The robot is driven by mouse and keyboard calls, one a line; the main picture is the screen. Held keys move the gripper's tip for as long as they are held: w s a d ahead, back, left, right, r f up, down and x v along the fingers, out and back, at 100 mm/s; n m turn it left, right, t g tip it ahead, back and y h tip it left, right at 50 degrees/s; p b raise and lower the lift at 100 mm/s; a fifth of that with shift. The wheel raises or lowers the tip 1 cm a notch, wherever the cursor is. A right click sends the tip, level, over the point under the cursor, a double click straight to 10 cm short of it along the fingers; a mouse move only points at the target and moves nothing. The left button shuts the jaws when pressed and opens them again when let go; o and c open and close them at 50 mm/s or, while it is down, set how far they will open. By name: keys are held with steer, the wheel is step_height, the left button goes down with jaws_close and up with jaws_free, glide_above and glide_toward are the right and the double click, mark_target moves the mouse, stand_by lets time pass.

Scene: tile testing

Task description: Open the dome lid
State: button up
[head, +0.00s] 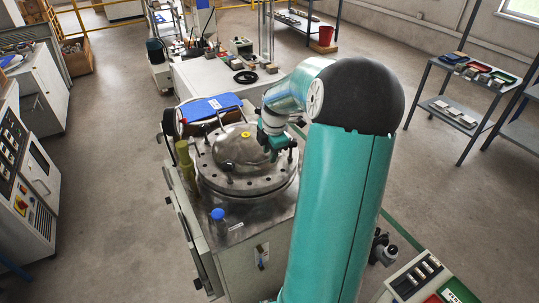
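The dome lid (236,150) is a round grey metal cover with a raised middle, a yellow spot on top and bolts around its flange. It sits flat and looks shut on a metal-topped machine (262,218). My arm reaches over from the right. My gripper (280,152) is small in the head view, at the right part of the lid, close to a dark knob or clamp (292,157) on its rim. I cannot tell whether it touches the lid or whether its fingers are open. My own arm hides part of the lid's right side.
A blue binder-like object (210,107) lies behind the lid. A blue knob (217,214) stands at the machine's front left, and yellowish cylinders (185,160) stand at its left. A workbench (205,78) stands behind. A shelf rack (470,85) is at right. The floor at left is clear.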

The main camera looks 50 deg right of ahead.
steer(key=shift+w+d+f, duration=0.1)
steer(key=shift+w+f, duration=0.05)
steer(key=shift+f, duration=0.75)
jaws_close()
steer(key=shift+d, duration=0.1)
